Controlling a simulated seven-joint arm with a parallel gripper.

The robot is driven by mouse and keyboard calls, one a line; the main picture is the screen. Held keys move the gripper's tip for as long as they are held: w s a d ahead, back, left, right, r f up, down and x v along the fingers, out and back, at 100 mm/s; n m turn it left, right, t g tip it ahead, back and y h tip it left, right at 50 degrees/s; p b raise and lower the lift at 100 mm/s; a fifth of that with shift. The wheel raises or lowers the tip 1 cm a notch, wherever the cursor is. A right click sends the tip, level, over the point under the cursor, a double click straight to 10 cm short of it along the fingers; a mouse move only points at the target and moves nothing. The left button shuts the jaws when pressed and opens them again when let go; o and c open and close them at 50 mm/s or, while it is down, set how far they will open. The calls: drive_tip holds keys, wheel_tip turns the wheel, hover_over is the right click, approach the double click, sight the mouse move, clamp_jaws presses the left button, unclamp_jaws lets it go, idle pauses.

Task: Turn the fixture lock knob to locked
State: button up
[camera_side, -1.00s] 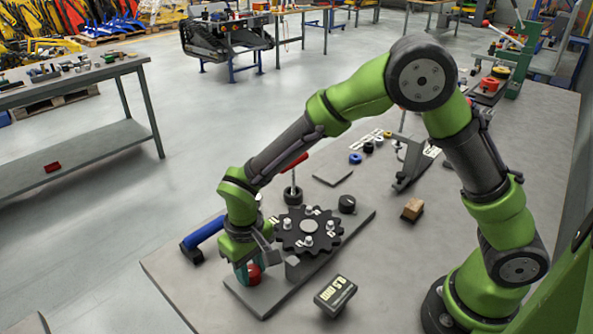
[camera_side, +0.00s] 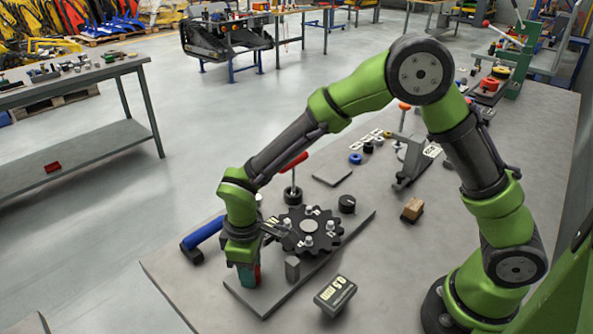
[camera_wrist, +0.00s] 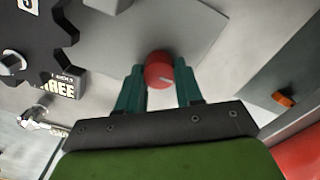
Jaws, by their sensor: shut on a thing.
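The red knob (camera_wrist: 159,72) is round with a short white line on its face, which points to the lower right in the wrist view. It sits at the near left end of the grey fixture plate (camera_side: 264,300). In the side view only a sliver of the knob (camera_side: 257,273) shows beside the teal fingers. My gripper (camera_side: 249,277) points down over the knob. Its two teal fingers stand on either side of the knob in the wrist view (camera_wrist: 160,78) and are shut on it. Any lock marks around the knob cannot be made out.
A black sprocket (camera_side: 326,234) with several pins lies on the plate beside my gripper. A small grey block (camera_side: 292,268) stands close by. A blue-handled tool (camera_side: 203,234), a 0.5 mm block (camera_side: 335,296) and a red-handled tool (camera_side: 293,164) are around the plate.

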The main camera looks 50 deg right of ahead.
idle(0.4)
drive_tip(key=o, duration=1)
drive_tip(key=shift+o, duration=0.2)
wheel_tip(320, 180, up, 17)
drive_tip(key=s+d+r+m+t+y, duration=0.1)
drive_tip(key=s+d+r+m+t, duration=0.1)
drive_tip(key=s+d+m, duration=0.3)
drive_tip(key=s+d+r+m+t+y, duration=0.1)
drive_tip(key=s+d+r+m+t, duration=0.2)
drive_tip(key=s+d+m+t, duration=0.2)
drive_tip(key=s+d, duration=0.3)
drive_tip(key=d, duration=0.4)
drive_tip(key=shift+s+d+m, duration=0.25)
drive_tip(key=shift+s+m, duration=0.05)
drive_tip(key=shift+m, duration=0.1)
